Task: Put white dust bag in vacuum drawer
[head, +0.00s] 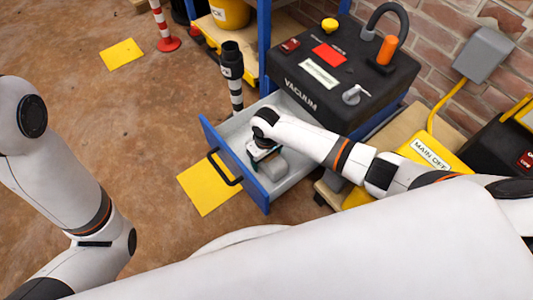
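The vacuum drawer (254,192) is pulled out below the black vacuum unit. It has a blue front, a black handle and a pale grey inside. My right arm reaches in from the right, and my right gripper (263,154) points down inside the drawer. A whitish-grey rounded thing (271,166), which looks like the dust bag, is right under the gripper in the drawer. The wrist hides part of it, and I cannot tell whether the fingers are closed on it. My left arm is at the left, with its gripper out of view.
A yellow floor square (208,188) lies under the handle. A yellow "MAIN OFF" box (432,153) is at right.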

